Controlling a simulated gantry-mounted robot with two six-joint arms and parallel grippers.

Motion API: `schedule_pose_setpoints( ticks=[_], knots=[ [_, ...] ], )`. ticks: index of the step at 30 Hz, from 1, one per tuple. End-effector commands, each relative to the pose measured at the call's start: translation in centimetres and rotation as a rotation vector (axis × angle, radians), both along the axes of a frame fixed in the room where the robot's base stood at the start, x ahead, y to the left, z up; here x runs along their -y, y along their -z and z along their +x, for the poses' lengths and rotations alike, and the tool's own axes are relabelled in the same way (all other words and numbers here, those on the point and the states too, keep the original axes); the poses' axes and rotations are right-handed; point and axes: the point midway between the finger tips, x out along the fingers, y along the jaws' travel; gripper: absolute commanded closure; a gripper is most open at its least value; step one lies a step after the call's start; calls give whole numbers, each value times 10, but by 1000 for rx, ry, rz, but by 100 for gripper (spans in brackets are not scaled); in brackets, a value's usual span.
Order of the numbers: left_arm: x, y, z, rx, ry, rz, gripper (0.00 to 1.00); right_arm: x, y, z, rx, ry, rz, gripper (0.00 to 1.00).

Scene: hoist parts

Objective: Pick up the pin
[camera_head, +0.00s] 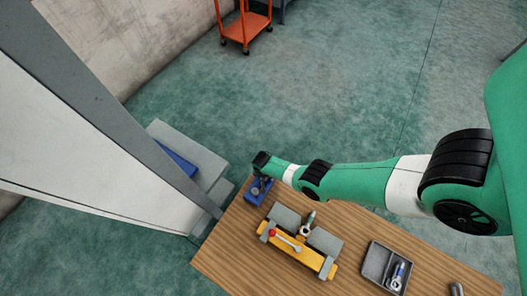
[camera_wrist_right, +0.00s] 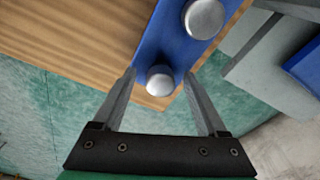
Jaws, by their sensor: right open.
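A blue block (camera_head: 252,197) lies near the left corner of the wooden table. In the right wrist view the blue block (camera_wrist_right: 175,42) carries two silver round-headed pins. One pin (camera_wrist_right: 160,82) is between the tips of my right gripper (camera_wrist_right: 160,80), and the other pin (camera_wrist_right: 204,18) is farther up the block. My right gripper is open, with a finger on each side of the nearer pin; I cannot tell whether they touch it. In the head view my right arm reaches over the block from the right and hides part of it. My left gripper is not in view.
A yellow fixture (camera_head: 300,257) with grey blocks, a red-knobbed lever and an upright eye-ended part stands mid-table. To its right is a grey tray (camera_head: 369,262) holding small parts. An orange cart (camera_head: 245,27) stands far back on open floor.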

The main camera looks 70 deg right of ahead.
Motion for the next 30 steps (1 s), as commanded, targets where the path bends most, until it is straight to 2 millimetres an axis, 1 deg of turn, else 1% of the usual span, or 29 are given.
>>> schedule_pose_setpoints(
  ticks=[2,6,8,9,14,15,26,30],
  knots=[
    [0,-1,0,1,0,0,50,0,-1,0,0,0,0,27],
    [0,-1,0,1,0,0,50,0,-1,0,0,0,0,52],
    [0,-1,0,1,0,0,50,0,-1,0,0,0,0,63],
    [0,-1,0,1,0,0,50,0,-1,0,0,0,0,70],
    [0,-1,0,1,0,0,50,0,-1,0,0,0,0,99],
    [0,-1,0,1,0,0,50,0,-1,0,0,0,0,100],
    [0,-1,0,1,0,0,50,0,-2,1,1,0,0,100],
    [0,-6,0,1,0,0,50,0,-6,1,1,0,-1,100]
  ],
)
